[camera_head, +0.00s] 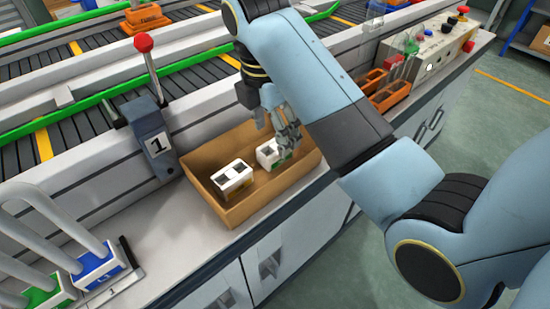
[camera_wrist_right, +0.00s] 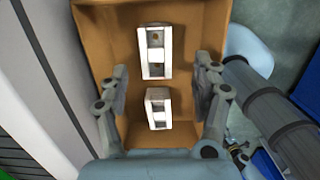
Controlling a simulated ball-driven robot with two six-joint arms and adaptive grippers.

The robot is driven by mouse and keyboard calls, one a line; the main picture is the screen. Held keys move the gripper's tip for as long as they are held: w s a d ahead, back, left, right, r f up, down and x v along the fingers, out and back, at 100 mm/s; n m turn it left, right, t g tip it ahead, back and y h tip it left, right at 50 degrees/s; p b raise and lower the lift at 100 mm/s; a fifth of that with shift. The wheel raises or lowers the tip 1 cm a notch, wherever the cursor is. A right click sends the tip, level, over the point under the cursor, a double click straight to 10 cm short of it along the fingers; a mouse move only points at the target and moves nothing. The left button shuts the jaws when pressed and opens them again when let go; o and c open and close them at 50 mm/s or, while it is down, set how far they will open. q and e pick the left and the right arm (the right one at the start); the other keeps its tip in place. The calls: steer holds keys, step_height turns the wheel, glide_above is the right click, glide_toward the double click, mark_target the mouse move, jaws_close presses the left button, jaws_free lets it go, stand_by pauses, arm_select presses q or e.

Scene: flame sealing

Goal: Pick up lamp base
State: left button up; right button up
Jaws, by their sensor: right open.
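Two white lamp bases with dark slots sit in an open brown box (camera_head: 230,211). One lamp base (camera_head: 232,177) is on the left side of the box in the head view, and it shows upper in the right wrist view (camera_wrist_right: 154,52). The other lamp base (camera_head: 268,153) is under my right gripper (camera_head: 287,143). In the right wrist view this second base (camera_wrist_right: 158,108) lies between the two spread fingers of my right gripper (camera_wrist_right: 160,92), with gaps on both sides. My right gripper is open and empty. My left gripper is out of view.
The box stands on a grey counter beside a conveyor. A lever unit marked 1 (camera_head: 155,142) with a red knob is left of the box. Orange holders (camera_head: 388,96) and a control panel (camera_head: 428,47) are at the right.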

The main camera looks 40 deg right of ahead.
mark_target(275, 146)
steer(key=f, duration=0.2)
steer(key=f+b, duration=0.1)
steer(key=d+f, duration=0.1)
steer(key=f, duration=0.1)
steer(key=shift+w+f, duration=0.25)
steer(key=shift+f, duration=0.1)
steer(key=c, duration=1.3)
steer(key=shift+o, duration=0.2)
steer(key=shift+r, duration=0.15)
